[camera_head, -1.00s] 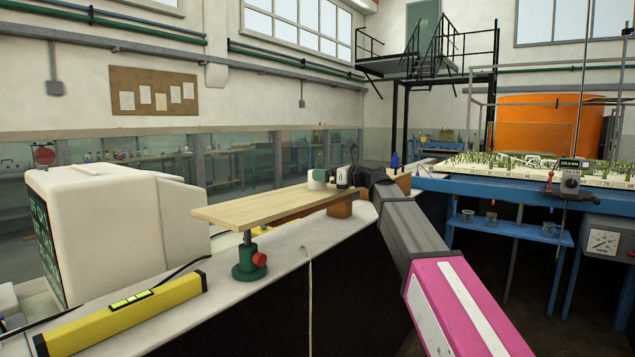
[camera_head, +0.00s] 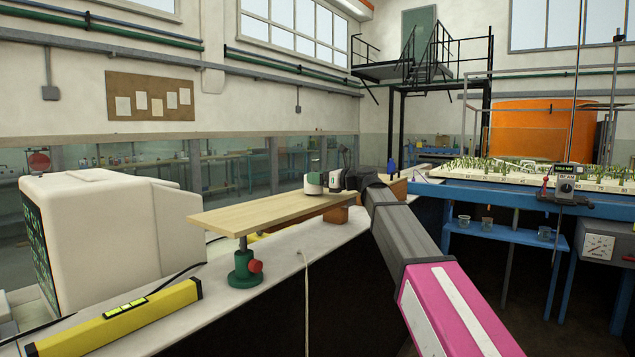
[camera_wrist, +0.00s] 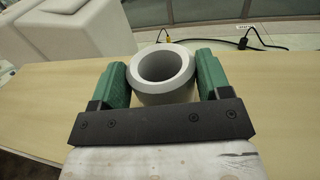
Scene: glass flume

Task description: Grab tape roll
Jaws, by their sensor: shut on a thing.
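The tape roll (camera_wrist: 163,75) is a light grey-white ring standing on the wooden board with its hole facing up in the wrist view. My gripper (camera_wrist: 162,88) has a green finger on each side of it and is shut on it. In the head view the roll (camera_head: 314,184) is a small pale shape at the far end of the board, with my gripper (camera_head: 322,183) around it. I cannot tell whether the roll is lifted off the board.
The wooden board (camera_head: 270,211) rests on a green stand (camera_head: 244,268) and a brown block (camera_head: 335,214). A yellow level (camera_head: 115,325) and a white monitor (camera_head: 100,222) are on the left. A blue table (camera_head: 520,202) stands on the right.

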